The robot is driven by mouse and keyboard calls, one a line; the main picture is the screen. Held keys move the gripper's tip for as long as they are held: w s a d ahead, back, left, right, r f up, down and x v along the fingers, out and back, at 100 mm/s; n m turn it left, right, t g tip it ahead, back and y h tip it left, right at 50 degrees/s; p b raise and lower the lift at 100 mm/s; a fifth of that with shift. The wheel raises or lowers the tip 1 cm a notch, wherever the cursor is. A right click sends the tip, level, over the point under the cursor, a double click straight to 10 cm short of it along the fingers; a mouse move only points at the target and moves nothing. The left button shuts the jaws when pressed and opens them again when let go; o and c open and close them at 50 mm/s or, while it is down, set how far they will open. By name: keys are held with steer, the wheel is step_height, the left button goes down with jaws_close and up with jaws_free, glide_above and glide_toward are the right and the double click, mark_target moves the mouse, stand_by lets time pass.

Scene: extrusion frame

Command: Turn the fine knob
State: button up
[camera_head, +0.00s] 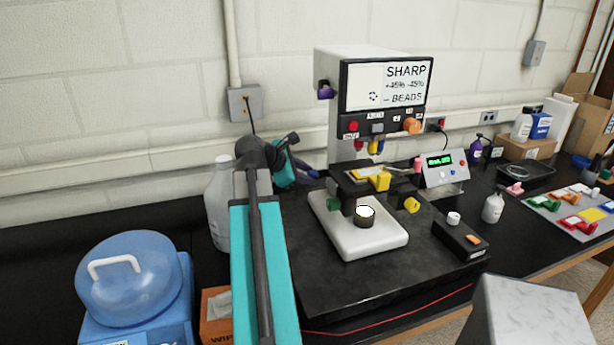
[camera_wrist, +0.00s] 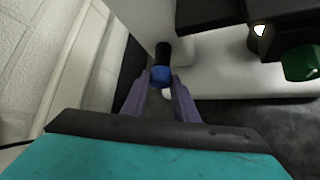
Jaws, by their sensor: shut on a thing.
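My gripper (camera_wrist: 160,85) has its two purple fingers on either side of a blue knob (camera_wrist: 161,76) at the end of a short black shaft, and is shut on it. In the head view my gripper (camera_head: 316,175) reaches in from the left to the microscope-like machine (camera_head: 340,95), and the blue knob cannot be told from the fingertips. A green knob (camera_wrist: 301,63) sits under the dark stage at the right of the wrist view. It also shows in the head view (camera_head: 333,203), with a yellow knob (camera_head: 411,204) on the opposite side. No label marks the fine knob.
A screen reading SHARP and BEADS (camera_head: 388,84) tops the machine. A white bottle (camera_head: 218,205) and a blue water jug (camera_head: 128,275) stand at the left. A small control box (camera_head: 441,167) and a black box (camera_head: 460,240) stand at the right.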

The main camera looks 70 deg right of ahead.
steer(key=shift+s, duration=0.1)
stand_by(0.3)
steer(key=o, duration=1.1)
steer(key=shift+c, duration=0.2)
steer(key=shift+a+r, duration=0.1)
steer(key=b+v, duration=0.2)
steer(key=v, duration=1.1)
steer(key=shift+a+r, duration=0.15)
steer(key=shift+a, duration=0.1)
stand_by(0.4)
